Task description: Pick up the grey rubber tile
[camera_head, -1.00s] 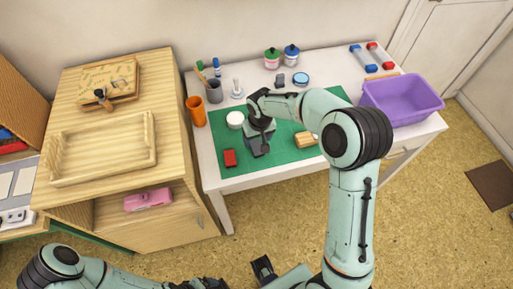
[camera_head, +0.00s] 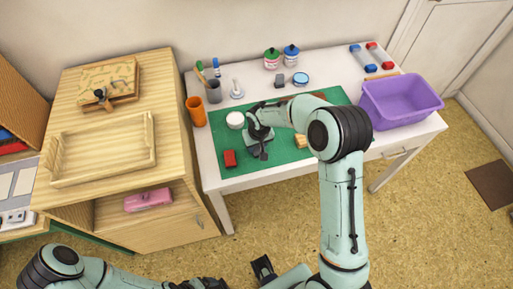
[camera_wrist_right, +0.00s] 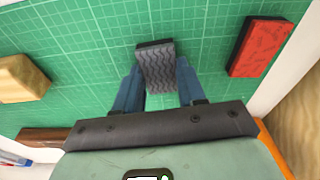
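The grey rubber tile (camera_wrist_right: 155,66) shows in the right wrist view, dark and ribbed, over the green mat (camera_wrist_right: 90,60). It lies between the two blue fingers of my right gripper (camera_wrist_right: 160,82), with its far end reaching past the fingertips. The fingers are very close to its sides; I cannot tell whether they press on it. In the head view my right gripper (camera_head: 262,152) is low over the mat's left part, and the tile cannot be made out there. My left gripper (camera_head: 208,285) is at the bottom edge, mostly cut off, away from the table.
A red inkpad (camera_wrist_right: 262,46) lies right of the tile in the wrist view, and a wooden block (camera_wrist_right: 22,78) lies left. In the head view a white pot (camera_head: 235,120) and an orange cup (camera_head: 196,110) stand nearby. A purple bin (camera_head: 402,102) stands at the right.

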